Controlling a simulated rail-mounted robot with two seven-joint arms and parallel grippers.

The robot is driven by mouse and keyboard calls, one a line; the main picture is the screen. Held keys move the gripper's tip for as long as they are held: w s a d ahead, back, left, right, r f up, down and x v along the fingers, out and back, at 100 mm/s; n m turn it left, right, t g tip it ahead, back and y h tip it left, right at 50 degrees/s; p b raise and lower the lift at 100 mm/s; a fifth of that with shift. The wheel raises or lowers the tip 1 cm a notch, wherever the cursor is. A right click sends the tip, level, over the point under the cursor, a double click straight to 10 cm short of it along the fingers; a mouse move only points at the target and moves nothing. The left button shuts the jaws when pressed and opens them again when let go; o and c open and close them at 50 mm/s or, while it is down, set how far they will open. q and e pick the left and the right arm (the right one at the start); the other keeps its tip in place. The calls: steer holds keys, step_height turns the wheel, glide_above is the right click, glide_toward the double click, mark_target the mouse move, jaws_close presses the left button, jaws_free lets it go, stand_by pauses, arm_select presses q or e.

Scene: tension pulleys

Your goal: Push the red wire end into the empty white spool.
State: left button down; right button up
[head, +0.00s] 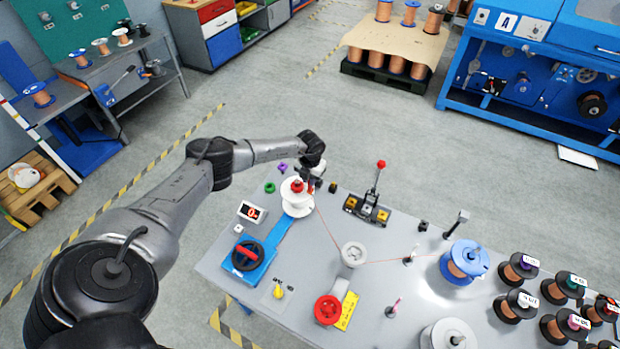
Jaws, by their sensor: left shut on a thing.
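The empty white spool (296,209) stands upright at the table's back left, with a red knob (297,186) on top. The thin red wire (384,261) runs from the blue-flanged spool (464,262) past a post to the white pulley (354,254), then up toward the white spool. My left gripper (314,184) is right beside the white spool, at its upper right, shut on the red wire end. The wire end itself is too small to make out, and I cannot tell whether it touches the spool. My right gripper is not in view.
A red-handled lever (377,185) stands behind the pulley. Several copper spools (515,305) crowd the right side. Green and purple rings lie near the back edge.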

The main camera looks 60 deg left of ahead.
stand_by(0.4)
arm_select(q)
steer(key=shift+f+b, duration=0.4)
steer(key=shift+f, duration=0.1)
stand_by(0.7)
steer(key=c, duration=1)
jaws_free()
steer(key=shift+o, duration=0.4)
steer(key=shift+o, duration=1.2)
steer(key=shift+r, duration=0.2)
